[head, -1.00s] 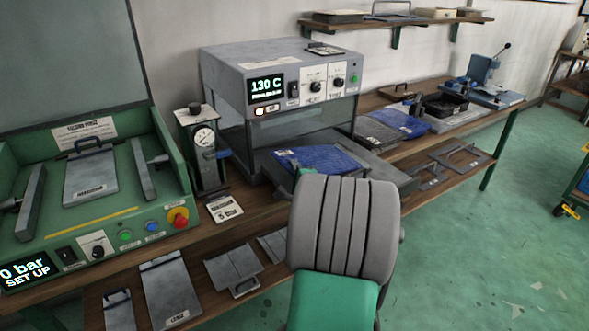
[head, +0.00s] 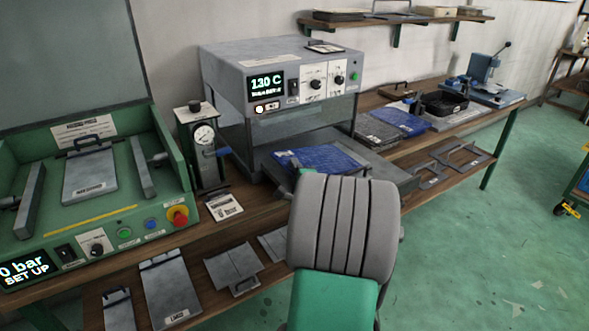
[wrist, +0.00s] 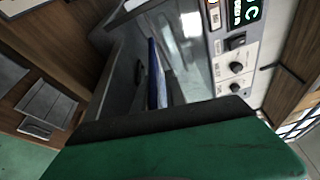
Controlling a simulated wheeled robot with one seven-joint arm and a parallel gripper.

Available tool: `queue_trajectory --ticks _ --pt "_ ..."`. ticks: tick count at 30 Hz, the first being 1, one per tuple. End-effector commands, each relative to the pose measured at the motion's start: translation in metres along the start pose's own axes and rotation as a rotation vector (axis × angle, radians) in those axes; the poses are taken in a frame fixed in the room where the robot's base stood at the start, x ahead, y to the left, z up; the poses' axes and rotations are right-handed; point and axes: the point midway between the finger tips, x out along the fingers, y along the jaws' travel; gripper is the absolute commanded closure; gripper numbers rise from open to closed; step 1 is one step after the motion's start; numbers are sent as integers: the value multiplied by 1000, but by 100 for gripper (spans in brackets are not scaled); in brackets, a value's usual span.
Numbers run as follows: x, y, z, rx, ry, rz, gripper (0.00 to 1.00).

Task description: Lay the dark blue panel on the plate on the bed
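A dark blue panel (head: 318,158) lies on the pulled-out shelf at the front of the oven in the head view. In the wrist view it shows nearly edge-on as a thin blue strip (wrist: 153,75) just beyond my gripper. My gripper is hidden behind my own arm in the head view. In the wrist view its green body fills the bottom, and I cannot make out whether its fingers hold the panel. The plate (head: 90,178) is grey with a handle and lies on the bed (head: 52,222) of the green machine at left.
The oven (head: 280,75) reads 130 C. A pressure-gauge unit (head: 203,150) stands between it and the green machine. Another blue panel (head: 403,122) and a grey panel (head: 377,131) lie on the bench to the right. Plates (head: 168,290) lie on the lower shelf.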

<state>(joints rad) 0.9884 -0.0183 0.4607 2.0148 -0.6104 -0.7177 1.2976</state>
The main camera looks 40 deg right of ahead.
Motion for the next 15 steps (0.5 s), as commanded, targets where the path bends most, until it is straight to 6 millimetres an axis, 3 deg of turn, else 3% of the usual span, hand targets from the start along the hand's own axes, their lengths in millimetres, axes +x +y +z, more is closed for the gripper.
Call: queue_trajectory --ticks 6,15 --pt "0 0 0 0 0 0 67" --pt "-6 1 0 1 1 2 67"
